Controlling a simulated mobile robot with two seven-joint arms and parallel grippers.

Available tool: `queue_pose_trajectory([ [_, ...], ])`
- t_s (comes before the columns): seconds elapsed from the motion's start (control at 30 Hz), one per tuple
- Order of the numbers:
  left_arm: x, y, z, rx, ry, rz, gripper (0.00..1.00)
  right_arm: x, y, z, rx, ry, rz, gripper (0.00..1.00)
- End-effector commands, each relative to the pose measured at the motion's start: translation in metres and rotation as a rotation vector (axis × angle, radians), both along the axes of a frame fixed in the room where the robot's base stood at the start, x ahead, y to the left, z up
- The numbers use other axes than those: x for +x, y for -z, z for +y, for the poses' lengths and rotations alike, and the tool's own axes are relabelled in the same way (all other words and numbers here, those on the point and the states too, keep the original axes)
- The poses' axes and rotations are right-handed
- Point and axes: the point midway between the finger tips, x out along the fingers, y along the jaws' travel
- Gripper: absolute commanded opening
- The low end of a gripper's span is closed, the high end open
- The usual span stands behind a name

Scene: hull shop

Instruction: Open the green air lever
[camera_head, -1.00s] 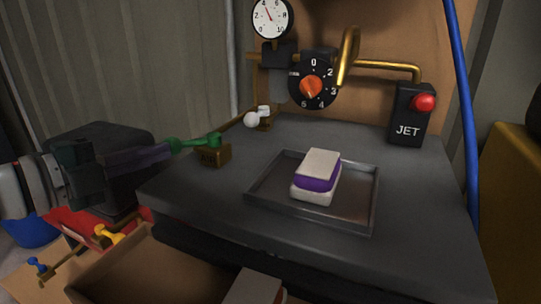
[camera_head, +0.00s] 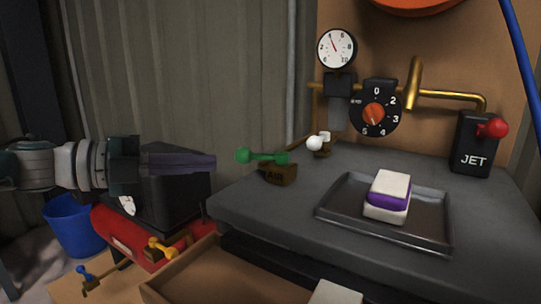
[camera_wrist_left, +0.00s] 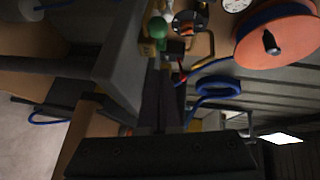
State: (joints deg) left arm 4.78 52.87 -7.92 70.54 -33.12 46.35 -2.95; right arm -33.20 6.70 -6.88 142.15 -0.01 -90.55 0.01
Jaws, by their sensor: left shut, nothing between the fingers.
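The green air lever (camera_head: 262,157) sits on a brass block marked AIR (camera_head: 278,175) at the left edge of the grey bench. Its handle lies roughly level, with the round green knob pointing left. My left gripper (camera_head: 214,162) is shut and empty, its fingertips a short way left of the knob and apart from it in the head view. In the left wrist view the green knob (camera_wrist_left: 157,27) shows just beyond the tips of my left gripper (camera_wrist_left: 163,65). My right gripper is in neither view.
A white-knobbed lever (camera_head: 315,143) stands behind the green one. A tray (camera_head: 335,213) with a white and purple block (camera_head: 388,196) lies on the bench. A JET box (camera_head: 475,145) with a red knob stands at right.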

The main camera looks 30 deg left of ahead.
Motion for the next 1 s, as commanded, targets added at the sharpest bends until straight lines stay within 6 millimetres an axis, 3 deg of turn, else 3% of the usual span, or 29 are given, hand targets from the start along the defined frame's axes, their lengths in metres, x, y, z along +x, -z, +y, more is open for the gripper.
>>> queue_pose_trajectory([
  [0.2, -0.040, -0.006, 0.028, 0.003, -0.002, 0.008, 0.00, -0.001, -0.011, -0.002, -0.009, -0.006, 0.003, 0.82],
  [0.4, -0.064, -0.010, 0.045, 0.002, -0.003, 0.005, 0.00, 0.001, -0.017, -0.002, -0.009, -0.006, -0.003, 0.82],
  [1.0, -0.072, -0.011, 0.051, 0.002, -0.001, 0.000, 0.00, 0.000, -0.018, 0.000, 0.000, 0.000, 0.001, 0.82],
])
